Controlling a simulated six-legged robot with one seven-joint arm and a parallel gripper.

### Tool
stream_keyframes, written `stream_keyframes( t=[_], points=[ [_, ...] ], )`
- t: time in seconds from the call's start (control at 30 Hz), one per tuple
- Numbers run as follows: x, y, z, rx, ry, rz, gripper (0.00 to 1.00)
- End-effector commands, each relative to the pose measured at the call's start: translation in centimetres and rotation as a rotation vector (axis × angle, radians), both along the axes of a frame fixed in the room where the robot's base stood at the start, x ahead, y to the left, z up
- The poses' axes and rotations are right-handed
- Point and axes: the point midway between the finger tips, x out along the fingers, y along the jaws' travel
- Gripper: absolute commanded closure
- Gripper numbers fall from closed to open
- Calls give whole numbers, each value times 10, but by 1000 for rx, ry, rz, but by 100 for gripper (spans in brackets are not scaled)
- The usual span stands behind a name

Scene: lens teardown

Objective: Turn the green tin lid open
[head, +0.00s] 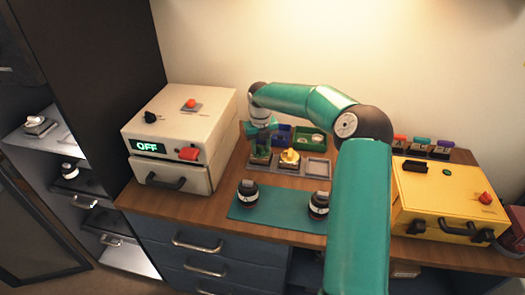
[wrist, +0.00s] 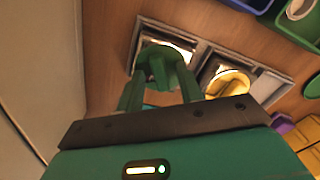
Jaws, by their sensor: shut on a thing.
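My gripper (head: 261,143) points down over the left compartment of the grey tray (head: 318,168). In the wrist view my gripper (wrist: 160,82) has its two green fingers on either side of the green tin lid (wrist: 158,62), shut on it. The lid has a raised knob-like part and sits in the left compartment. In the head view the fingers and wrist cover most of the green tin (head: 260,158). How far the lid is turned cannot be told.
A yellow-topped tin (head: 290,157) stands in the tray's middle compartment; the right one looks empty. Blue and green bins (head: 310,138) are behind. A white machine (head: 180,135) reading OFF is left, a yellow box (head: 448,197) right. Two dark jars (head: 248,193) stand on the green mat (head: 280,207).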

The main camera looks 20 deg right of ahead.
Motion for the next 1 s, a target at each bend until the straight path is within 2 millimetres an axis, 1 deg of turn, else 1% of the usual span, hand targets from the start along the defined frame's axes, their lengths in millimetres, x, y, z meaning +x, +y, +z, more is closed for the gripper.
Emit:
stream_keyframes(
  t=[0.03,0.07,0.1,0.33,0.47,0.7,1.0],
  points=[
    [-4,-1,-18,6,18,0,73],
    [-4,-1,-18,6,18,0,73],
    [-4,-1,-18,6,18,0,60],
    [-3,-1,-14,6,17,-2,60],
    [-3,-1,-3,6,16,-4,60],
    [-4,-1,23,5,11,-5,60],
    [-2,-1,51,5,10,-5,60]
  ],
)
